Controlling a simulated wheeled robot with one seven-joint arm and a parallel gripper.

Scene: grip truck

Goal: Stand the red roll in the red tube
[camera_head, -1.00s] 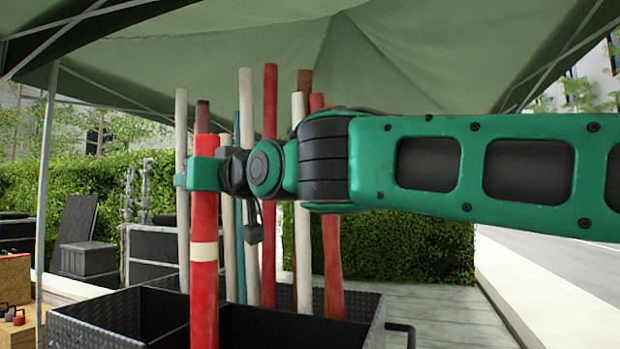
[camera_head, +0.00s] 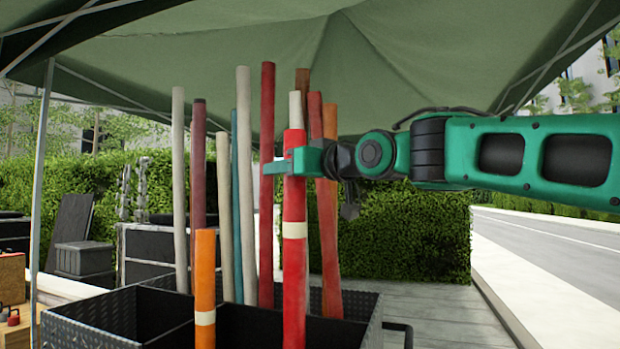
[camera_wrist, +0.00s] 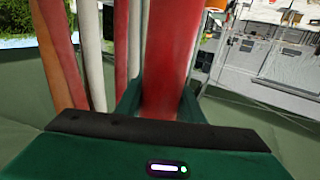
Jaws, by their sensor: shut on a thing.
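The red roll (camera_head: 294,262), with a cream band, is upright in my gripper (camera_head: 291,164). The green fingers are closed around its upper part, and its lower end runs out of the bottom of the head view. In the wrist view the roll (camera_wrist: 170,55) fills the space between the fingers (camera_wrist: 160,103). It hangs in front of or over the black crate (camera_head: 255,328); I cannot tell which. No open red tube can be made out; the crate's inside is mostly hidden.
An orange roll (camera_head: 205,278) with a cream band stands to the left. Several tall rolls stand behind, among them a dark red one (camera_head: 267,190), a white one (camera_head: 245,190) and a maroon one (camera_head: 198,160). A road (camera_head: 545,240) lies at the right.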

